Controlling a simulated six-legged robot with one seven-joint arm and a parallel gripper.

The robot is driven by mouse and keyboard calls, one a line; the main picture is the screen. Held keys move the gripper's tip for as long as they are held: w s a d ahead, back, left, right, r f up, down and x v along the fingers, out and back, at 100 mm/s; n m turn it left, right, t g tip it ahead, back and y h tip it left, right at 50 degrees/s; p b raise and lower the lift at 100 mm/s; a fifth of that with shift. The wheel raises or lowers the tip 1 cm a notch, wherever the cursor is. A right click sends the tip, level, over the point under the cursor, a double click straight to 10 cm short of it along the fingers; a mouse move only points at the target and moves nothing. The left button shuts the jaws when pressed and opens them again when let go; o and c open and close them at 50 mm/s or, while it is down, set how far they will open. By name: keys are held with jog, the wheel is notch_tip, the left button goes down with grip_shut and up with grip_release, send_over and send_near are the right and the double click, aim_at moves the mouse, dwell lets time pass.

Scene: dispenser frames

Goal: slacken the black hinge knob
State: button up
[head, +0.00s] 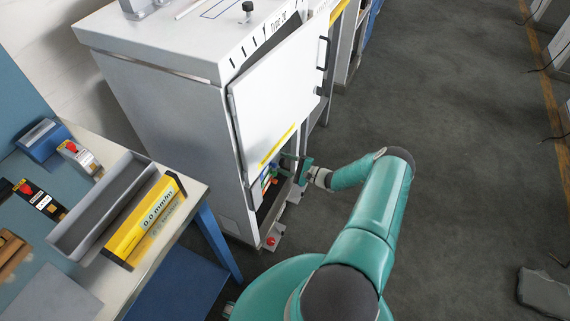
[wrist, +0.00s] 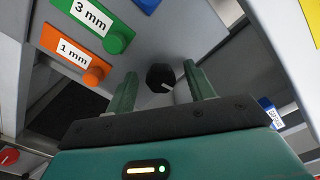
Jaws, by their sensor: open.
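A round black knob (wrist: 160,77) with a white pointer mark shows in the wrist view, just beyond my fingertips. My gripper (wrist: 163,73) is open, with one green finger to the left of the knob and one to its right. No contact is visible, and the depth between fingertips and knob is hard to judge. In the head view my gripper (head: 290,167) reaches into the lower opening of the white cabinet (head: 170,110), under its raised panel (head: 275,100). The knob cannot be made out there.
A red knob (wrist: 9,157) is at lower left. A table (head: 150,235) with a grey tray (head: 85,225) stands left. The floor at right is mostly clear.

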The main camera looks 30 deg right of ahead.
jog(key=v, duration=1.3)
jog(key=shift+s+d, duration=0.2)
jog(key=shift+s, duration=0.05)
jog(key=shift+s, duration=0.1)
